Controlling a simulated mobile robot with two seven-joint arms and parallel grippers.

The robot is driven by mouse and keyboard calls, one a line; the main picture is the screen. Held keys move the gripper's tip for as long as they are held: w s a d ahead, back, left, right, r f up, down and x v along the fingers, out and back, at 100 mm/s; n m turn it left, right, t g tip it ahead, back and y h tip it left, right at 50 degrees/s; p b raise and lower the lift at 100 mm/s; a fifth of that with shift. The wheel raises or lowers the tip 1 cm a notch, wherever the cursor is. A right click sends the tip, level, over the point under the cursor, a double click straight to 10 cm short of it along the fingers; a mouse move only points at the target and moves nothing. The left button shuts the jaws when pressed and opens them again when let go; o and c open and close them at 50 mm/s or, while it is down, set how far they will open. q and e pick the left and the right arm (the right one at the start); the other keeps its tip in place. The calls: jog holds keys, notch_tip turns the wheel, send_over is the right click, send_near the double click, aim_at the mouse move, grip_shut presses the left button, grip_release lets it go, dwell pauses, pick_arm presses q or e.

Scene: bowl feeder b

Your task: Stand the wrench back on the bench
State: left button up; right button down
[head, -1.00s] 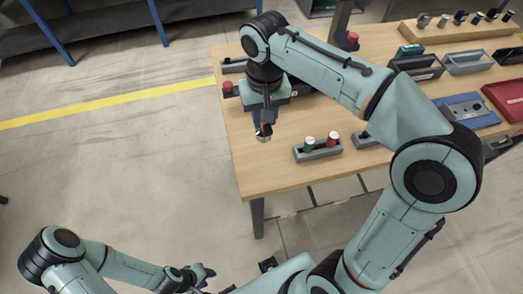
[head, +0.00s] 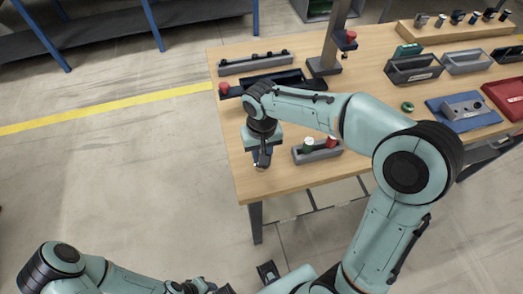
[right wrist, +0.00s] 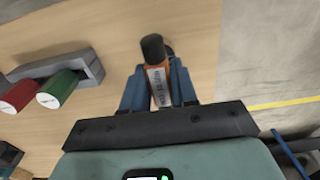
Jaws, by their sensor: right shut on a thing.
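My right gripper (head: 262,162) is over the front left corner of the wooden bench (head: 257,184). In the right wrist view its blue fingers are shut on the wrench (right wrist: 158,82), which has an orange body, a white label and a black end. The black end points away from the palm, with bench top behind it. In the head view the wrench is mostly hidden by the gripper. I cannot tell whether it touches the bench. My left gripper (head: 203,286) is low at the bottom edge, away from the bench; its fingers are too unclear to read.
A grey holder (head: 318,155) with a green and a red cylinder stands just right of my right gripper. Behind are a dark tray (head: 285,78) and a grey stand (head: 324,66). Grey bins, a blue tray (head: 486,120) and a red tray (head: 510,97) lie to the right.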

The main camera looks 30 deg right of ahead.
jog(key=shift+f, duration=0.1)
jog(key=c, duration=0.9)
grip_release()
pick_arm(q)
jog(key=shift+f, duration=0.1)
pick_arm(e)
jog(key=shift+r, duration=0.35)
pick_arm(q)
jog(key=shift+w+r+p, duration=0.35)
jog(key=shift+r+p, duration=0.15)
jog(key=shift+r, duration=0.15)
jog(key=shift+w+r+p, duration=0.35)
jog(key=shift+r+p, duration=0.1)
jog(key=shift+r, duration=0.15)
pick_arm(e)
notch_tip(320, 180, up, 12)
jog(key=shift+f, duration=0.15)
